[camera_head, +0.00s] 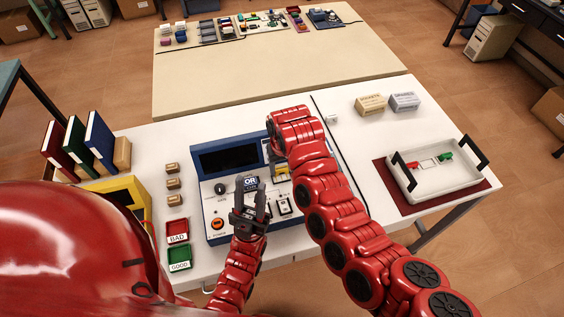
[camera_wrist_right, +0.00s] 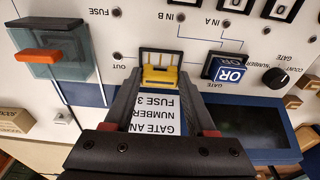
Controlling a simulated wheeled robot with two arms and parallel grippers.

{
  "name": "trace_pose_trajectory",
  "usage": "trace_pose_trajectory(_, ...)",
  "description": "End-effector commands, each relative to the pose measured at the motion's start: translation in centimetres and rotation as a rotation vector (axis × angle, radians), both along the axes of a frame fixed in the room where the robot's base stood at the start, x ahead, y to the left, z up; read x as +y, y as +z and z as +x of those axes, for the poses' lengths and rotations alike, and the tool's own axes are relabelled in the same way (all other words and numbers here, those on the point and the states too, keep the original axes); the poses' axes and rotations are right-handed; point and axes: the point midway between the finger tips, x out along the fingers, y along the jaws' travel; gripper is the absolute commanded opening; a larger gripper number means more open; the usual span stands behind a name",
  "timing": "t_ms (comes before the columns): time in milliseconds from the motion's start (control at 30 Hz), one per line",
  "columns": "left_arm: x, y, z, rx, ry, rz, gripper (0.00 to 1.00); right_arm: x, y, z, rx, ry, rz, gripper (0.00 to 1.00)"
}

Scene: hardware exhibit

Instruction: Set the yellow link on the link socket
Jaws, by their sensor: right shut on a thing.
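The yellow link (camera_wrist_right: 160,77) sits between the fingertips of my right gripper (camera_wrist_right: 161,90) in the right wrist view. The gripper is shut on it. My left gripper (camera_head: 250,192) is open and empty over the console's front, near the blue OR block (camera_wrist_right: 229,71).
A clear cover with an orange handle (camera_wrist_right: 38,56) stands near the link. Red BAD (camera_head: 177,228) and green GOOD (camera_head: 180,257) trays lie left of the console. A handled white tray (camera_head: 433,183) is at right. Books (camera_head: 98,138) stand at left.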

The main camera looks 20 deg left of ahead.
Motion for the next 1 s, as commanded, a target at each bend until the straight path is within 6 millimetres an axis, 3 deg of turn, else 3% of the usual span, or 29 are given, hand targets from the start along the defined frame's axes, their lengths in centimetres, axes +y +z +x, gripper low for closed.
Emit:
trace_pose_trajectory(200,-0.01,-0.49,-0.01,0.0,0.0,0.0,0.39,-0.01,-1.22,-0.02,0.0,-0.001,0.0,0.04)
trace_pose_trajectory(1000,0.0,-0.21,-0.01,0.0,0.0,0.0,0.39,-0.13,-1.23,-0.21,-0.001,0.001,-0.001,0.04)
